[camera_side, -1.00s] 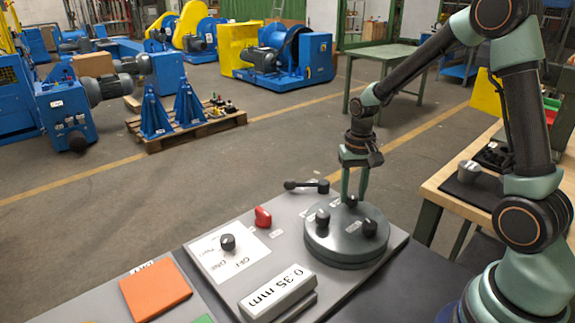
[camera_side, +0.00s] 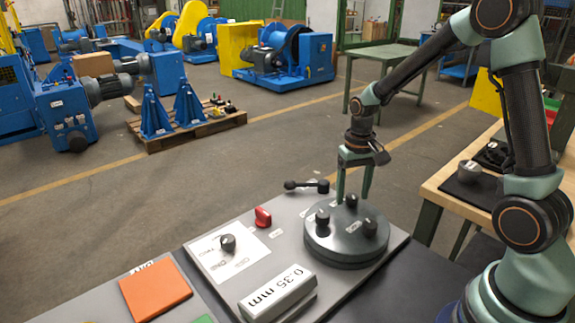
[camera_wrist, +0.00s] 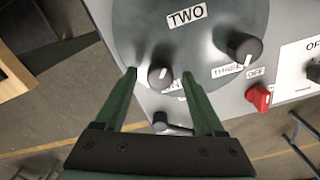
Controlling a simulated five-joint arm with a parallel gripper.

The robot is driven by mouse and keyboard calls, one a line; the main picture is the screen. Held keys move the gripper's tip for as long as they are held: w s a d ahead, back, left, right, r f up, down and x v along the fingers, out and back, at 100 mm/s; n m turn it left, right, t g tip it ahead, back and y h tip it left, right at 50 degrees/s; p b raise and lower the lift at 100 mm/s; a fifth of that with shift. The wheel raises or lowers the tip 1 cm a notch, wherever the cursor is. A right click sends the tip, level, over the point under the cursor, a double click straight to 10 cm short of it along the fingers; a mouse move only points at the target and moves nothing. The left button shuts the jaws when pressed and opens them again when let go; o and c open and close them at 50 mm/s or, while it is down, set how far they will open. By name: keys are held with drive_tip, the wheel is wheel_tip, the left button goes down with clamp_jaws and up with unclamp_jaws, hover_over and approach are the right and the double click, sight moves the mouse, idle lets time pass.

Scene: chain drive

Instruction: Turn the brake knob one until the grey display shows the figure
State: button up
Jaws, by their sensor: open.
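My gripper (camera_side: 354,197) is open above the round dark green-grey dial plate (camera_side: 345,252), with its fingers pointing down on either side of the far black knob (camera_side: 351,202). In the wrist view the fingertips (camera_wrist: 160,73) straddle this black knob (camera_wrist: 160,77), with a gap on each side. Its label is partly hidden by the right finger and appears to read ONE. Knob THREE (camera_wrist: 244,46) stands to its right, and the label TWO (camera_wrist: 187,16) is at the top. The grey display (camera_side: 277,294) at the panel's front reads 0.35 mm.
A red knob (camera_side: 263,217), a black lever (camera_side: 307,186) and a black knob on a white plate (camera_side: 228,242) stand left of the dial plate. An orange pad (camera_side: 155,290) lies farther left. A wooden bench (camera_side: 440,185) is at right.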

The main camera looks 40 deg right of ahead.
sight(352, 195)
wheel_tip(352, 195, up, 12)
idle(0.5)
drive_tip(key=s+a+r+n+t, duration=0.4)
drive_tip(key=s+a+n+t, duration=0.1)
drive_tip(key=s+a, duration=0.4)
drive_tip(key=shift+r+t, duration=0.2)
drive_tip(key=shift+t, duration=0.1)
drive_tip(key=shift+a, duration=0.1)
idle(0.3)
